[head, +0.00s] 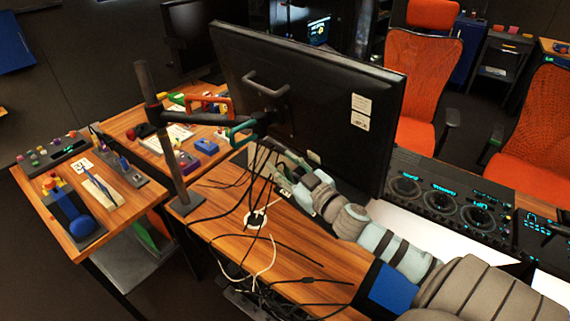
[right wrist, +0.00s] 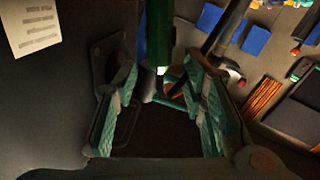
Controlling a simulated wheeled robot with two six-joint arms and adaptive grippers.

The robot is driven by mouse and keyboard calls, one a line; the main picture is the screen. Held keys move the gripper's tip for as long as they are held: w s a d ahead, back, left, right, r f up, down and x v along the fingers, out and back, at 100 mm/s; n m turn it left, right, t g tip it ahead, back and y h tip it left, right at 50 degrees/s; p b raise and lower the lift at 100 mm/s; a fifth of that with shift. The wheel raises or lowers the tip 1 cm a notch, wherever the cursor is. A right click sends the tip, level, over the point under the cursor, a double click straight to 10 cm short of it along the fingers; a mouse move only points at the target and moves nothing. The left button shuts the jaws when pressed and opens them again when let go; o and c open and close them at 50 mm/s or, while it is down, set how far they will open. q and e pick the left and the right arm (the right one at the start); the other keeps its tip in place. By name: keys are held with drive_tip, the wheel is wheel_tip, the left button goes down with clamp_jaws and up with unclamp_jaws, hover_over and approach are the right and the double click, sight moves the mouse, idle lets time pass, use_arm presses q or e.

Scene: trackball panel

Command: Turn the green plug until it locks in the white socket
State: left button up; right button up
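My right gripper (head: 284,168) reaches in from the lower right, behind the lower edge of the monitor. In the right wrist view its teal-padded fingers (right wrist: 160,75) stand apart, with an open gap between them. A green bar, which may be the green plug (right wrist: 160,35), comes down from the top edge and ends in a pale tip between the fingertips. Gaps show on both sides of it, so it does not look gripped. In the head view I cannot make out the plug. A white round fitting, possibly the white socket (head: 256,218), lies on the wooden desk. My left gripper is out of view.
The large black monitor (head: 310,100) stands close to my right arm. A dark pole (head: 166,130) carries its arm. Black and white cables (head: 266,258) cover the desk (head: 320,258). The side table (head: 130,197) holds a blue trackball (head: 82,225) and several coloured controls.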

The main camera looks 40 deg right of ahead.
drive_tip(key=shift+c, duration=0.4)
clamp_jaws()
drive_tip(key=shift+f+h, duration=0.1)
drive_tip(key=shift+h, duration=0.2)
